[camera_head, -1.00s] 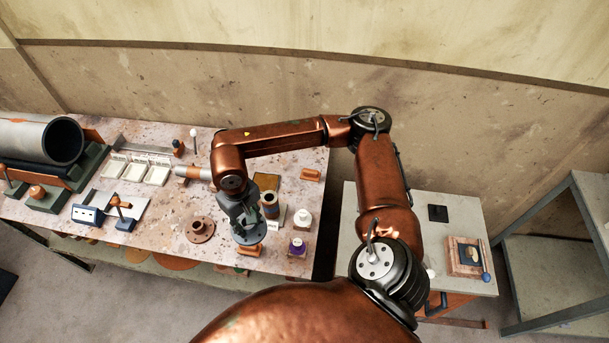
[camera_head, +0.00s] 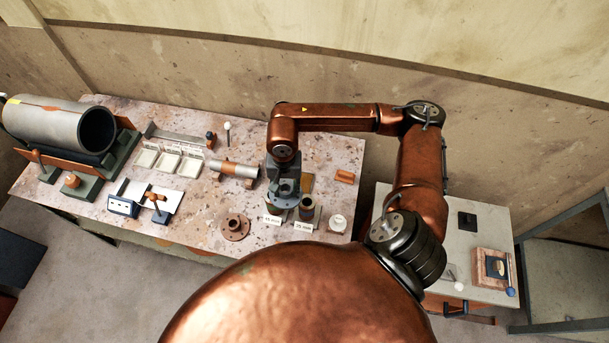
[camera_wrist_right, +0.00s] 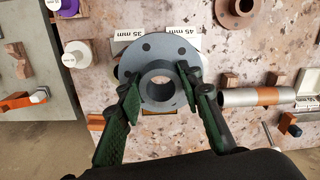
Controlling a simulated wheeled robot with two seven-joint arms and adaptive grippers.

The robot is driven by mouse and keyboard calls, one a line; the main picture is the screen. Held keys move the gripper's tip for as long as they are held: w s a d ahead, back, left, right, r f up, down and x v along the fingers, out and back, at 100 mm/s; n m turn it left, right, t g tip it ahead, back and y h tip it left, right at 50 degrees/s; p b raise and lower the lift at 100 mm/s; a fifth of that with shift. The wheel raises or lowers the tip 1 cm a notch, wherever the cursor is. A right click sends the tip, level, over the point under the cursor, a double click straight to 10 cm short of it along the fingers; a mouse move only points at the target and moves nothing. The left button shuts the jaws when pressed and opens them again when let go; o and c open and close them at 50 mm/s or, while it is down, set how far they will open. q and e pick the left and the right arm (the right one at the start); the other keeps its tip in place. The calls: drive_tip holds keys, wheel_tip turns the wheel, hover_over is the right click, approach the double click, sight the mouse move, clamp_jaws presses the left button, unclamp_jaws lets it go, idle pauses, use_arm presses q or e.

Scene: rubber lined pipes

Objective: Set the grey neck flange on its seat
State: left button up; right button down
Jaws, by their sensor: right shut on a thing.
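The grey neck flange (camera_wrist_right: 148,51), a round disc with bolt holes and a central bore, is in my right gripper (camera_wrist_right: 160,84). In the right wrist view the two green-padded fingers are shut on it from both sides. In the head view the gripper (camera_head: 285,186) holds the flange (camera_head: 287,201) over the right part of the bench, left of a dark brown cylinder (camera_head: 307,209). The flange partly covers the "45 mm" and "35 mm" cards in the wrist view. What lies directly under it is hidden, and I cannot make out its seat. My left gripper is not in view.
A rusty flange (camera_head: 235,227) lies on the bench to the left. A pipe with an orange band (camera_head: 234,169) lies behind it. A white-capped jar (camera_head: 337,224) stands at right. A large lined pipe (camera_head: 60,125) rests at far left. My own body hides part of the front edge.

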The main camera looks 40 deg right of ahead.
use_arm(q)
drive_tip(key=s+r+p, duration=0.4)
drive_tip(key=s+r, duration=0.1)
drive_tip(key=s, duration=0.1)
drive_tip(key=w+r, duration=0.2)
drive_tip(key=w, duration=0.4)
use_arm(e)
drive_tip(key=s+d+m, duration=0.4)
drive_tip(key=d+m, duration=0.2)
drive_tip(key=m, duration=0.1)
drive_tip(key=f+b, duration=0.1)
drive_tip(key=b, duration=0.1)
drive_tip(key=f+b, duration=0.4)
drive_tip(key=shift+a+f, duration=0.2)
drive_tip(key=shift+a, duration=0.05)
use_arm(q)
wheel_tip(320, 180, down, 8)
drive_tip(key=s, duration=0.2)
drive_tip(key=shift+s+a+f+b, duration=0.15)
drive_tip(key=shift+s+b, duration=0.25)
